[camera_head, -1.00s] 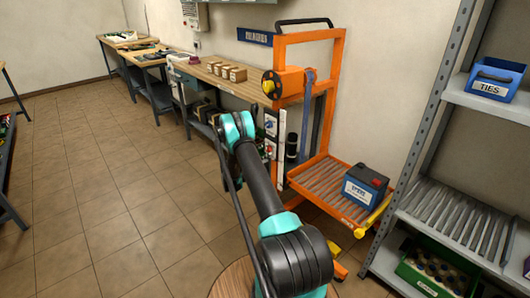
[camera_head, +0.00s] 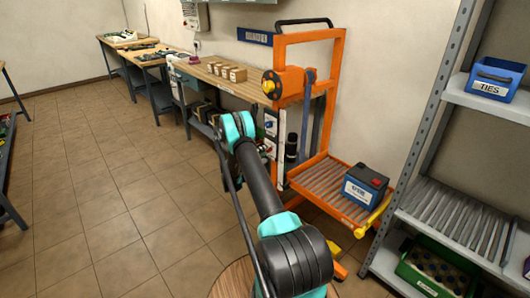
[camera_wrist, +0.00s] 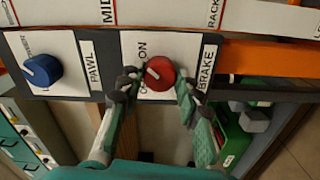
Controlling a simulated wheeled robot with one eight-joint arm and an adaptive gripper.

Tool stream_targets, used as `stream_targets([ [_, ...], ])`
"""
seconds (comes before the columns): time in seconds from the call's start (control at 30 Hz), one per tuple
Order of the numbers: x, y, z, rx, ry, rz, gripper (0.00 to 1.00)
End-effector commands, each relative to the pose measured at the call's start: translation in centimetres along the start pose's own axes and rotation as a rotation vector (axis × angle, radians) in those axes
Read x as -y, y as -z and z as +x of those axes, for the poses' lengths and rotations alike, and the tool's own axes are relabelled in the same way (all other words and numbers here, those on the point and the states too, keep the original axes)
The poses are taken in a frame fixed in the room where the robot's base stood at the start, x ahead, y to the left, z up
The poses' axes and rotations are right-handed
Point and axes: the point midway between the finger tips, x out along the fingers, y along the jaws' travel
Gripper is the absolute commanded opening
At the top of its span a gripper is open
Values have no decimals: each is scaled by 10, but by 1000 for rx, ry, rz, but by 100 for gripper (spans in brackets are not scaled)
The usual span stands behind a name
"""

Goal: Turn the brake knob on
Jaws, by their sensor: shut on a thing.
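The red brake knob (camera_wrist: 161,73) sits on a white plate beside the label BRAKE (camera_wrist: 206,68) in the wrist view. A white mark shows on its face, and the word ON is printed at its upper left. My gripper (camera_wrist: 157,90) is shut on the red knob, one finger at its left and one at its right. The fingers hide part of the lettering below left of the knob. In the head view my arm reaches to the panel on the orange lift (camera_head: 338,95), and the knob cannot be made out there.
A blue knob (camera_wrist: 42,70) by the label PAWL is left of the red one. A battery (camera_head: 364,187) rests on the lift's roller platform (camera_head: 325,182). A grey shelf (camera_head: 433,110) stands at right, a workbench (camera_head: 238,88) behind.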

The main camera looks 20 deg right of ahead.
Motion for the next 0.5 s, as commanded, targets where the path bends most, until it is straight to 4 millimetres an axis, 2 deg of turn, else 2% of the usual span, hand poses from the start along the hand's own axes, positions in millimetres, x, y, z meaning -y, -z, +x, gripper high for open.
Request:
stream_targets([
  [0.5, 1, -1, -1, 2, 2, 64, 4],
])
